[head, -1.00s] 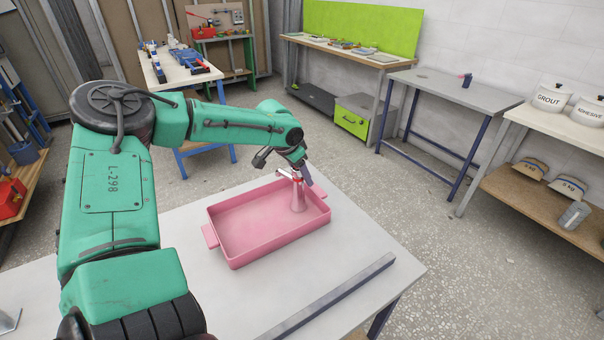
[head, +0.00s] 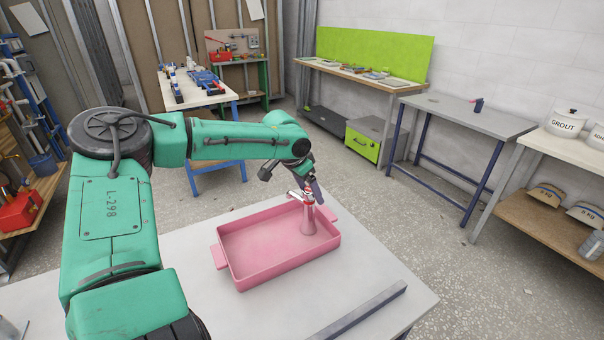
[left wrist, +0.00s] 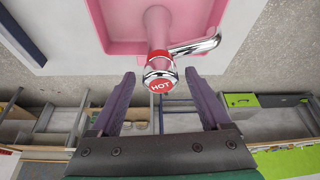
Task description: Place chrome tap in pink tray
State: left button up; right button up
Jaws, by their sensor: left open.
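The chrome tap (head: 307,224) stands upright inside the pink tray (head: 262,282), near its right end. In the left wrist view the tap (left wrist: 157,36) shows a red cap marked HOT and a spout pointing right. The pink tray (left wrist: 105,30) lies behind it there. My left gripper (head: 315,188) is at the top of the tap. In the left wrist view its two dark fingers (left wrist: 159,78) are spread apart, their tips by the sides of the cap, with gaps visible. It holds nothing. My right gripper is out of view.
The tray sits on a pale table (head: 385,268) with a grey bar (head: 358,310) along its front right. A grey bench (head: 470,115), a shelf with white tubs (head: 568,124) and a tool table (head: 195,90) stand beyond, across open floor.

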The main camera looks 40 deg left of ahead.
pick_arm(q)
jog(key=v, duration=0.8)
jog(key=shift+s+r, duration=0.2)
jog(key=shift+r, duration=0.1)
